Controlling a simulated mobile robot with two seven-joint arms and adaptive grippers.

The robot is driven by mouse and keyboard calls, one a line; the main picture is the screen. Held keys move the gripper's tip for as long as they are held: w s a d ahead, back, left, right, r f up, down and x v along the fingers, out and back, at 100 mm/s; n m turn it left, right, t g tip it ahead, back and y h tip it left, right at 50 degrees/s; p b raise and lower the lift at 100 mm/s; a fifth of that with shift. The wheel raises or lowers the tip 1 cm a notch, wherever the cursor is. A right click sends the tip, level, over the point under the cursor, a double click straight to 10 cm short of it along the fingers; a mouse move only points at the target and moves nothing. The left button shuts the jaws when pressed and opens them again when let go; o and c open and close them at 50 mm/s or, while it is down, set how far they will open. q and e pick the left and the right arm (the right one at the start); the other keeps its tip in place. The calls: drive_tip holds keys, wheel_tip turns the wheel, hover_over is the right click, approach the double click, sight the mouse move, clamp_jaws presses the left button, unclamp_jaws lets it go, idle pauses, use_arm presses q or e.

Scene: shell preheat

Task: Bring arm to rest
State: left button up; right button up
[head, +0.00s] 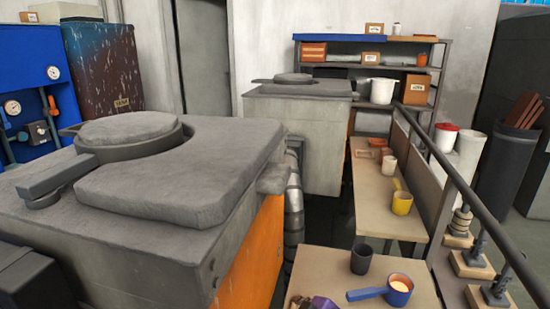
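Neither of my grippers can be made out in the head view. A dark shape is cut off at the bottom left edge, and I cannot tell what it is. A large grey furnace (130,255) with an orange side fills the left. A round lid (130,128) with a thick handle lies on its top, beside a grey slab (185,175). A purple item (318,303) is cut off at the bottom edge.
A second furnace (295,140) stands behind. A long bench (380,223) carries a yellow cup (402,203) and several small vessels. A dark railing (470,192) runs along the right, with weighted stands (472,262) beyond it. Shelves (375,52) line the back.

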use_arm(q)
drive_tip(key=shift+t, duration=0.3)
drive_tip(key=r+p, duration=0.1)
drive_tip(key=w+r+p, duration=0.1)
drive_tip(key=r+p, duration=0.1)
drive_tip(key=r, duration=0.1)
drive_tip(key=shift+w+d, duration=0.1)
drive_tip(key=shift+w, duration=0.2)
use_arm(e)
drive_tip(key=s+d+f+m+h, duration=0.2)
drive_tip(key=s+d+f+m, duration=0.2)
drive_tip(key=s, duration=0.8)
drive_tip(key=s+d+f+m+h, duration=0.1)
drive_tip(key=s+d+f+m, duration=0.2)
drive_tip(key=s, duration=0.9)
drive_tip(key=s+d+f+m+h, duration=0.2)
drive_tip(key=s+d+f+m, duration=0.2)
drive_tip(key=s+d, duration=0.3)
drive_tip(key=s+m, duration=0.1)
drive_tip(key=s, duration=0.4)
drive_tip(key=shift+d+f+h, duration=0.2)
drive_tip(key=shift+f+h, duration=0.1)
drive_tip(key=shift+f, duration=0.05)
